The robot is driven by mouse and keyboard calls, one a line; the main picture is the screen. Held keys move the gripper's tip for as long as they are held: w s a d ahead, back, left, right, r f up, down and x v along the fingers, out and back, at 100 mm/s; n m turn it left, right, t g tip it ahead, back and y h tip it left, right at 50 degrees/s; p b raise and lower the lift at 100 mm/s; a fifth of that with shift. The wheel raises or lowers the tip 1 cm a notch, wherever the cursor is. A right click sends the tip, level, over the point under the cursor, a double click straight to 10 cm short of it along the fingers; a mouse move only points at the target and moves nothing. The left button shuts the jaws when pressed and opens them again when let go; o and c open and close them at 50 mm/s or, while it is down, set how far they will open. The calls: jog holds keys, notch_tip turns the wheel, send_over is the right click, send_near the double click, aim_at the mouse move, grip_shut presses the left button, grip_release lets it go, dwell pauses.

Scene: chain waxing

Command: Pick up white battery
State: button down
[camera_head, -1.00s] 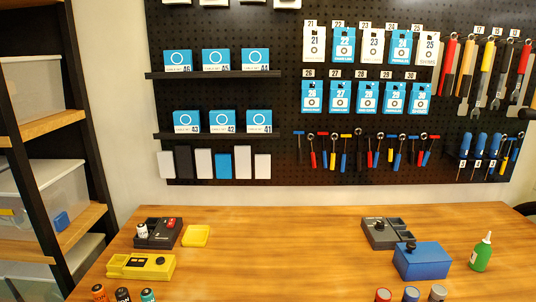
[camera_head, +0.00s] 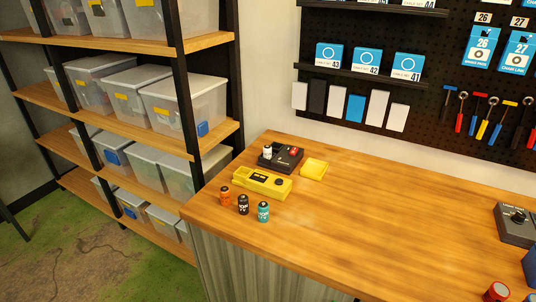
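A small white battery (camera_head: 267,152) stands upright at the left end of a dark box (camera_head: 275,163) near the back left of the wooden table. A red battery (camera_head: 295,152) sits at the other end of that box. Three more batteries stand upright on the table in front: an orange one (camera_head: 225,196), a black one (camera_head: 243,204) and a teal one (camera_head: 263,211). My gripper is not in view.
A yellow device (camera_head: 262,182) lies between the dark box and the front batteries. A yellow cover (camera_head: 313,168) lies right of the box. A shelf rack with clear bins (camera_head: 183,105) stands left. The table's middle (camera_head: 390,215) is clear.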

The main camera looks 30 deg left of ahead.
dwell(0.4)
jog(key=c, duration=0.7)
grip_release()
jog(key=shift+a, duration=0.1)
